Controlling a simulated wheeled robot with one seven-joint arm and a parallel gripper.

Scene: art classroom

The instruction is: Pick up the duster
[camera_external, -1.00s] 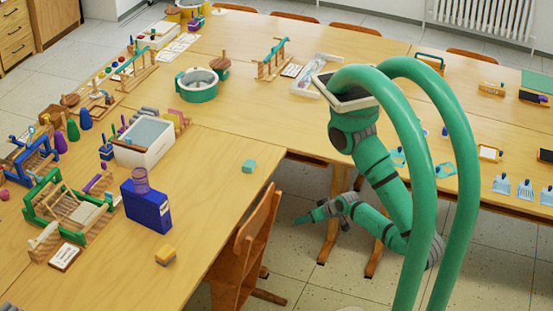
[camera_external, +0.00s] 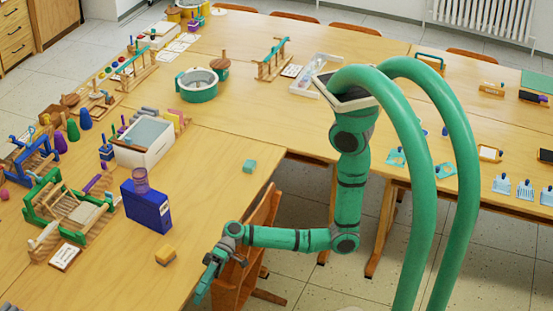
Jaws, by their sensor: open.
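A small block with a yellow top and a brownish lower part (camera_external: 165,255), which looks like the duster, lies on the near part of the left wooden table. A small teal block (camera_external: 249,166) lies farther back near the table's right edge; I cannot tell for certain which block is the duster. My gripper (camera_external: 201,293) is open and empty, pointing downward at the table's right edge. It is right of and nearer the camera than the yellow block, apart from it. The gap between its fingers is hard to see at this angle.
A wooden chair (camera_external: 262,221) stands against the table edge, just beneath and beside my forearm. A dark blue box (camera_external: 148,207) stands behind the yellow block. A white bin (camera_external: 143,151) and wooden looms fill the left side. The table around the yellow block is bare.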

